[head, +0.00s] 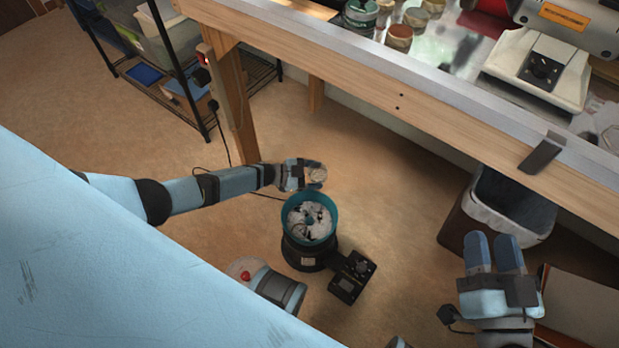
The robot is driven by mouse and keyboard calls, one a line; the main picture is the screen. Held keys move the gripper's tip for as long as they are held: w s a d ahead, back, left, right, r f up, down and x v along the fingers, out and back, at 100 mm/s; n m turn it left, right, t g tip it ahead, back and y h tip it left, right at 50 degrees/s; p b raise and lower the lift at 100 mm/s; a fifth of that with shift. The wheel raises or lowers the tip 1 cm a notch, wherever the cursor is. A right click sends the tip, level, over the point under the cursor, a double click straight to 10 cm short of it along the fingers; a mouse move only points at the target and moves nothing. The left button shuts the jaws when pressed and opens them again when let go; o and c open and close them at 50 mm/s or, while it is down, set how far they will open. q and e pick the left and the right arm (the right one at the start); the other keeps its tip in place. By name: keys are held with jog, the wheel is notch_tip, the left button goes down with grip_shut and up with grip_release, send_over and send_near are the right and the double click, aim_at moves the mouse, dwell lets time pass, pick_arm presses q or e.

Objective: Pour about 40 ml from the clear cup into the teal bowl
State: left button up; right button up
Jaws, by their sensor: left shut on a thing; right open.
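My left gripper (318,170) is shut on a small pale, see-through thing that looks like the clear cup (317,176). It is held at the fingertips, mostly hidden by them; its liquid level and tilt cannot be made out. A teal-rimmed round vessel (334,212) with white and dark contents stands on a black base below the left gripper in the picture. A teal round container (360,12) is at the top edge on the bench. My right gripper (493,243) is open and empty at the lower right.
A wooden bench (390,90) with a metal edge crosses the top right, holding jars (399,38) and a white machine (537,68). A lined bin (510,205) stands beneath it, near my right gripper. A black wire shelf (200,110) is at upper left. Brown floor lies between.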

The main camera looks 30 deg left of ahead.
pick_arm(q)
jog(key=shift+w+d+f+n+g, duration=0.1)
jog(key=shift+w+f+n+g, duration=0.15)
jog(key=shift+f+n+g, duration=0.25)
jog(key=shift+w+d+f+n+g, duration=0.1)
jog(key=shift+w+f+n+g, duration=0.25)
jog(key=shift+n, duration=0.35)
jog(key=shift+s+r, duration=0.1)
jog(key=shift+s+a, duration=0.1)
